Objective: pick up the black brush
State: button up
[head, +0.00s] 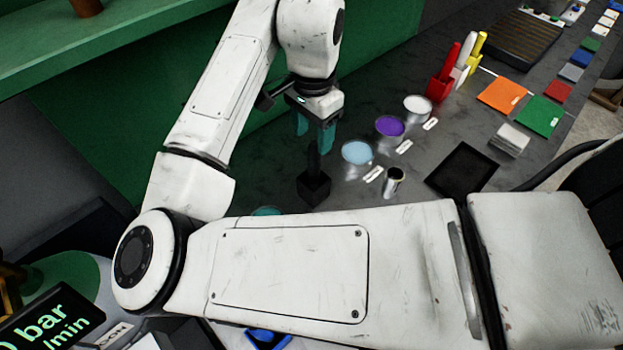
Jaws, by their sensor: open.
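The black brush (314,158) stands upright in a black block-shaped holder (314,187) on the dark grey bench. My gripper (313,133) is directly above it, pointing down, with its two teal fingers apart. The top of the brush shows at the height of the fingertips, beside the right finger in the picture. I cannot tell whether it touches a finger or how far it reaches between them. The gripper appears empty.
Paint cans in light blue (357,152), purple (390,126) and white (418,105) stand to the right. A small metal cup (394,180) and a black square tray (462,170) are nearby. Red (440,84), white and yellow brushes stand farther back. A green wall is behind my arm.

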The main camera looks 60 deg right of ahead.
aim_at(314, 154)
jog(key=shift+d+f+b, duration=0.15)
jog(key=shift+f+b, duration=2.6)
jog(key=shift+f, duration=0.75)
jog(key=shift+r, duration=0.1)
jog(key=shift+c, duration=0.2)
grip_shut()
